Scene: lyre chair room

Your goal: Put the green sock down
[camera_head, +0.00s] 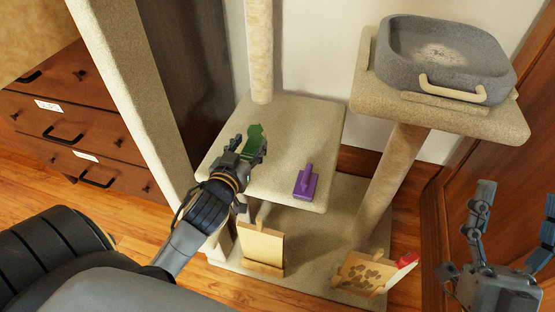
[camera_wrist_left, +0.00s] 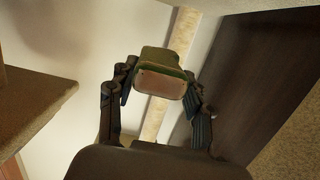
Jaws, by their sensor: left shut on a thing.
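My left gripper (camera_head: 245,152) is shut on the green sock (camera_head: 253,137) and holds it over the left part of the cat tree's middle platform (camera_head: 290,130). In the left wrist view the sock (camera_wrist_left: 165,72) sits between the two fingers (camera_wrist_left: 160,95), with a pale pinkish face towards the camera. I cannot tell whether the sock touches the platform. My right gripper (camera_head: 510,235) is at the lower right with its fingers spread apart, open and empty.
A purple brush-like object (camera_head: 306,182) lies on the platform, right of the sock. A grey basket (camera_head: 440,58) stands on the higher right platform (camera_head: 375,88). Two wooden boards (camera_head: 261,247) (camera_head: 362,272) stand below. Drawers (camera_head: 75,115) are at the left.

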